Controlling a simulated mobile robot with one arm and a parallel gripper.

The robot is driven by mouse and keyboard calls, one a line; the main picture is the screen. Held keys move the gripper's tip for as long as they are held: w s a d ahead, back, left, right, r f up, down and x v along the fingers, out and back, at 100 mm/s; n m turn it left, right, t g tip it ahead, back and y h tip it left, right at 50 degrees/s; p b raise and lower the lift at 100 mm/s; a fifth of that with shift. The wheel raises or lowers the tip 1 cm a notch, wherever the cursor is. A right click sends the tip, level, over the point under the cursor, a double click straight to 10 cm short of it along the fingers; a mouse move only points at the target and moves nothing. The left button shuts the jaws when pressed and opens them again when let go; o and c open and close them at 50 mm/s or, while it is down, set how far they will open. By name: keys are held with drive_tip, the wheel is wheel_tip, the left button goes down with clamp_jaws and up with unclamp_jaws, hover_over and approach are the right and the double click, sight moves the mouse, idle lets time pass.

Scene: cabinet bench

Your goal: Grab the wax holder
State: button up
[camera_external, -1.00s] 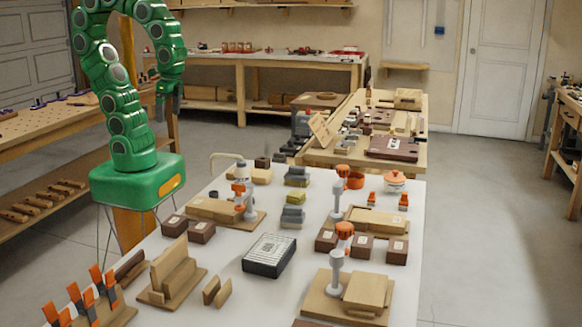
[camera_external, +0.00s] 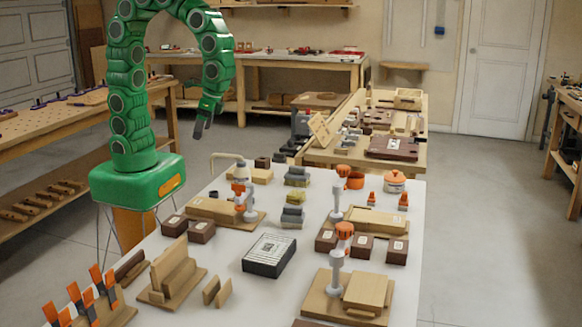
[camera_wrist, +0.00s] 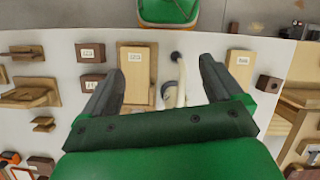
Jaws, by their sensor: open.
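My gripper (camera_external: 203,128) is open and empty in the external view, held in the air above the far left of the white table (camera_external: 225,290). It also shows in the wrist view (camera_wrist: 157,88), with its two dark fingers spread wide. I cannot tell for sure which object is the wax holder. Candidates in the external view are an orange cup (camera_external: 355,181), a pot with an orange lid (camera_external: 395,182), and stacks of grey-green blocks (camera_external: 297,177) and grey blocks (camera_external: 292,216). None of these is touching the gripper.
Orange-and-white clamp stands (camera_external: 337,275) rise from wooden boards on the table. A black box (camera_external: 269,255) lies mid-table. A labelled wooden block (camera_wrist: 135,72) shows between the fingers in the wrist view. Other workbenches (camera_external: 330,155) stand behind.

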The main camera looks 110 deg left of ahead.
drive_tip(key=w+d+f+n+h, duration=0.4)
drive_tip(key=w+d, duration=0.3)
drive_tip(key=w, duration=0.5)
drive_tip(key=n+t+h, duration=0.3)
drive_tip(key=n+h, duration=0.3)
drive_tip(key=n, duration=0.1)
hover_over(292, 211)
drive_tip(key=s, duration=0.5)
wheel_tip(292, 211, down, 8)
drive_tip(key=w+a+f+n+h, duration=0.1)
drive_tip(key=a+f+n, duration=0.1)
drive_tip(key=w+a+f+n+t+h, duration=0.1)
drive_tip(key=w+a+f, duration=0.1)
drive_tip(key=w+a+f+n+t+h, duration=0.1)
drive_tip(key=a+f+n, duration=0.1)
drive_tip(key=shift+w+a+f+n, duration=0.15)
drive_tip(key=shift+w+f+n, duration=0.1)
drive_tip(key=shift+f+n, duration=0.05)
drive_tip(key=shift+f+t, duration=0.15)
drive_tip(key=shift+t, duration=0.15)
drive_tip(key=shift+f+x, duration=0.1)
drive_tip(key=shift+x, duration=1.8)
drive_tip(key=shift+f+x, duration=0.15)
drive_tip(key=shift+x, duration=1.8)
drive_tip(key=shift+s+a, duration=0.1)
drive_tip(key=shift+c, duration=0.4)
